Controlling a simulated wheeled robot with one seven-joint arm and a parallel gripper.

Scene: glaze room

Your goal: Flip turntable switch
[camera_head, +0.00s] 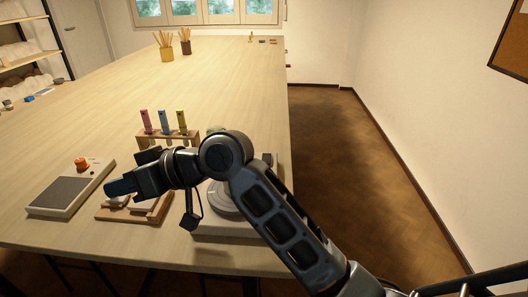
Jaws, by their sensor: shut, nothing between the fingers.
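The turntable is a grey round disc (222,200) on a pale base (213,230) at the table's front right. My arm crosses in front of it and hides much of it. I cannot make out its switch. My gripper (110,190) is left of the turntable, shut and empty. It points left, above the gap between the wooden board and the box with the orange knob. The picture does not show clearly how high it is above the table.
A flat box (62,192) with a dark pad and an orange knob (81,163) lies at left. A wooden board (120,214) lies under my wrist. A rack (187,137) of three coloured tubes stands behind. Brush pots (167,53) stand far back. The middle of the table is clear.

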